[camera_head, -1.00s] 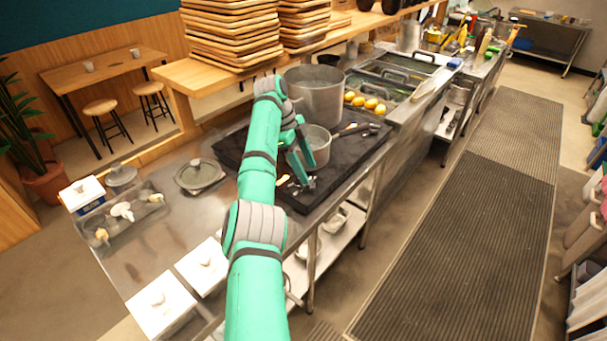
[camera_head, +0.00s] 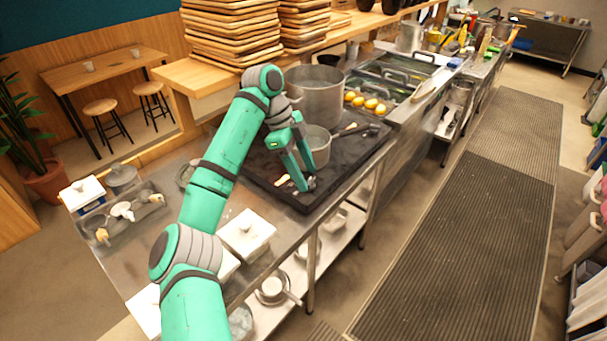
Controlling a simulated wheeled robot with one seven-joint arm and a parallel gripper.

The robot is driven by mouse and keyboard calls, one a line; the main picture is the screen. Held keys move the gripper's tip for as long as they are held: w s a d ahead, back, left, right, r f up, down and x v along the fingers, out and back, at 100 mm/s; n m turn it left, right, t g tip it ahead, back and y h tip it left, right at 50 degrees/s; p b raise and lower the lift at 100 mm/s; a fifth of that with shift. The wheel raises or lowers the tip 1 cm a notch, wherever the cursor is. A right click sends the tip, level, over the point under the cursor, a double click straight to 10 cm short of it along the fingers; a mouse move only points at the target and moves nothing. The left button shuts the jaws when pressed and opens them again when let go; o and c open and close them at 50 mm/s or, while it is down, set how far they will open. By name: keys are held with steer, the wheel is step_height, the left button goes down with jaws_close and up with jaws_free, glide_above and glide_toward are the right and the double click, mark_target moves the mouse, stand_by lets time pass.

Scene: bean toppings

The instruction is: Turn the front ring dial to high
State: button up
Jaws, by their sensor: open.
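The black stove (camera_head: 258,168) stands on the steel counter. A small grey dial (camera_head: 311,184) shows at its front edge, partly hidden by my fingers; I cannot tell its setting. My gripper (camera_head: 304,181) is open and points down at the dial, with its fingertips close to it. I cannot tell whether they touch it. A small pot (camera_head: 319,152) sits on the stove just behind my fingers. A large pot (camera_head: 318,97) stands farther back on the stove.
Several yellow-orange round items (camera_head: 366,103) lie beyond the stove. White lidded containers (camera_head: 246,232) and a tray of small items (camera_head: 120,214) stand on the near counter. Stacked wooden trays (camera_head: 230,35) stand on the back shelf. The striped floor mat (camera_head: 470,215) is clear.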

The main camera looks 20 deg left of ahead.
steer(key=shift+s+d+r, duration=0.2)
steer(key=shift+s+r, duration=0.1)
steer(key=shift+s, duration=0.35)
steer(key=shift+s+d+r, duration=0.2)
steer(key=shift+s+r, duration=0.1)
steer(key=shift+s, duration=0.35)
